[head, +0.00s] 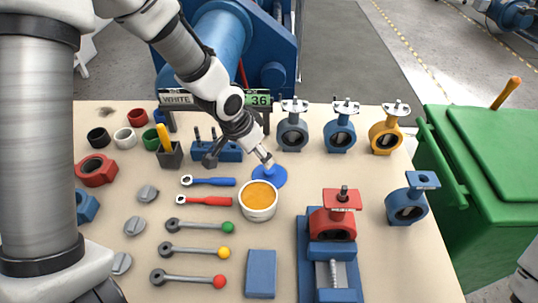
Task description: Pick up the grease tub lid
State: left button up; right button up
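The blue round lid (272,179) lies on the table just behind the open grease tub (259,200), which is white and full of orange grease. My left gripper (266,161) reaches down from the upper left. Its fingertips are at the raised middle of the lid. The fingers look close together, but the view is too small to tell whether they grip the lid or are apart. The tip covers part of the lid. My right gripper is not in view.
Several wrenches and levers (200,226) lie left of the tub. A blue block (261,272) lies in front. A red valve (333,222) sits in a blue vise (308,265) at right. Several valves (340,130) stand behind. A green bin (485,150) is beyond the table's right edge.

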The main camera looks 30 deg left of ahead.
aim_at(269, 170)
pick_arm(q)
jog(key=shift+w+d+f, duration=0.1)
jog(key=shift+d+f, duration=0.1)
jog(key=shift+f, duration=0.15)
jog(key=shift+d+f+p, duration=0.25)
jog(key=shift+p, duration=0.15)
jog(key=shift+w+d+f+p, duration=0.1)
jog(key=shift+d+f+p, duration=0.1)
jog(key=shift+f+p, duration=0.25)
jog(key=shift+w+d+f+p, duration=0.1)
jog(key=shift+d+f+p, duration=0.1)
jog(key=shift+f, duration=0.45)
jog(key=x, duration=0.3)
jog(key=shift+w+a+f, duration=0.1)
jog(key=shift+w+f, duration=0.05)
jog(key=shift+c, duration=1)
jog(key=c, duration=0.7)
